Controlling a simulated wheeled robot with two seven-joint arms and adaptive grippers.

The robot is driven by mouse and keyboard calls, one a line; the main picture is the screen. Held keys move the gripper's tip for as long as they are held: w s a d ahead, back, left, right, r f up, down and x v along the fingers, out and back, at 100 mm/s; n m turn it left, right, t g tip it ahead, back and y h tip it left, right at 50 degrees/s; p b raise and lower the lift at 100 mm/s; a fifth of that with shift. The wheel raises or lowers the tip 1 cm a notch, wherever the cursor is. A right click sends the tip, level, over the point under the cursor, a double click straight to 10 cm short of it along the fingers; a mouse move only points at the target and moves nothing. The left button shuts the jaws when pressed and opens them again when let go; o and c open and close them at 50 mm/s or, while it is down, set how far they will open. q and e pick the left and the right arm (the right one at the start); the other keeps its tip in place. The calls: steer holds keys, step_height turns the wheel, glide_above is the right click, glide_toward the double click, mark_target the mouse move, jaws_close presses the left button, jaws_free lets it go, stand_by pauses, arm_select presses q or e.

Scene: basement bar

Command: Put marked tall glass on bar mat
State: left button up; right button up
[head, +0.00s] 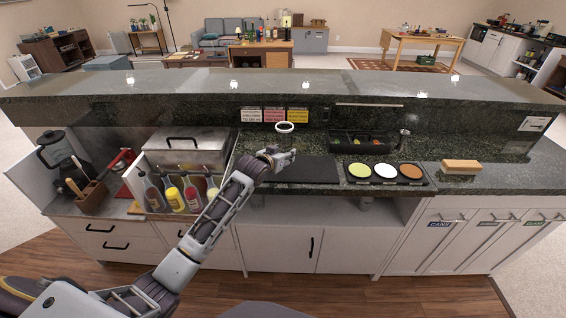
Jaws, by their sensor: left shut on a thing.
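The tall glass (284,127) shows mainly as a white ring at its top; its clear body is hard to make out against the dark stone. My left gripper (277,154) is shut on the glass below this ring, with the fingers partly hidden by the wrist. The black bar mat (312,171) lies flat on the lower counter, just right of and partly behind my left gripper. I cannot tell how high the glass is above the counter. My right gripper is not in view.
Squeeze bottles (173,195) and a steel lidded box (187,150) stand left. A wooden block (461,167) lies far right.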

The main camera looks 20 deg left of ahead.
arm_select(q)
steer(key=shift+f, duration=1.7)
steer(key=shift+f, duration=0.15)
steer(key=o, duration=1.3)
